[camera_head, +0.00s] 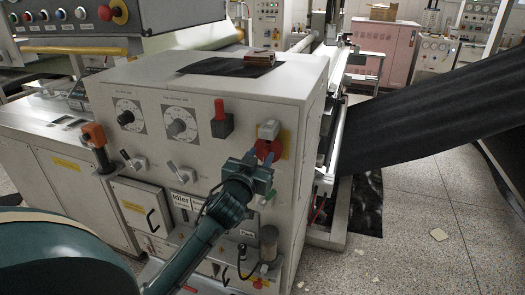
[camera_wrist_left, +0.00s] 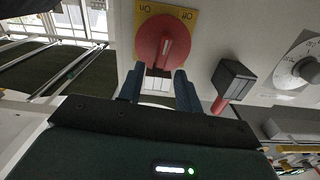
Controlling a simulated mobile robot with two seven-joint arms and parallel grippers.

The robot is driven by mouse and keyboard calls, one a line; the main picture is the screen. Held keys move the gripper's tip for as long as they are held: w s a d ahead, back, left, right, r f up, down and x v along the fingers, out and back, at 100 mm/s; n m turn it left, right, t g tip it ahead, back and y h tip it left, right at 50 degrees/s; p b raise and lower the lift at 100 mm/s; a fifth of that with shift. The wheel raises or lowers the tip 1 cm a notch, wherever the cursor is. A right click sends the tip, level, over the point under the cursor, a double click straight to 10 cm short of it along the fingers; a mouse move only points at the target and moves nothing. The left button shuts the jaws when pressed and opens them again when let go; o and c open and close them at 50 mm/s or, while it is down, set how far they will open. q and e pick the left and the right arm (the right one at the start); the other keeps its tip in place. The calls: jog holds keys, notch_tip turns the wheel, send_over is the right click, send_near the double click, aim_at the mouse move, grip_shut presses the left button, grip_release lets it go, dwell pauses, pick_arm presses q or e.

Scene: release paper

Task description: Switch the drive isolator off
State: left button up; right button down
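The drive isolator is a round red rotary knob (camera_head: 264,148) on a yellow plate (camera_head: 284,143), at the upper right of the grey cabinet's front. In the left wrist view, the red knob (camera_wrist_left: 162,42) has a raised bar that stands nearly upright in the picture. The yellow plate (camera_wrist_left: 184,15) carries ON and OFF labels, which appear upside down. My left gripper (camera_head: 262,162) is just in front of the knob and partly hides it. Its two fingers (camera_wrist_left: 159,86) are apart with nothing between them, near the knob's edge. Contact cannot be told. My right gripper is not in view.
A red-handled lever switch (camera_head: 221,120) projects beside the isolator; it also shows in the wrist view (camera_wrist_left: 232,82). Dials (camera_head: 180,125) and small levers (camera_head: 133,160) are farther left. A black web (camera_head: 430,115) runs off to the right. The floor (camera_head: 420,235) at front right is mostly clear.

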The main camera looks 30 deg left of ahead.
aim_at(266, 152)
pick_arm(q)
jog(key=shift+x, duration=1.1)
jog(key=shift+c, duration=0.5)
grip_shut()
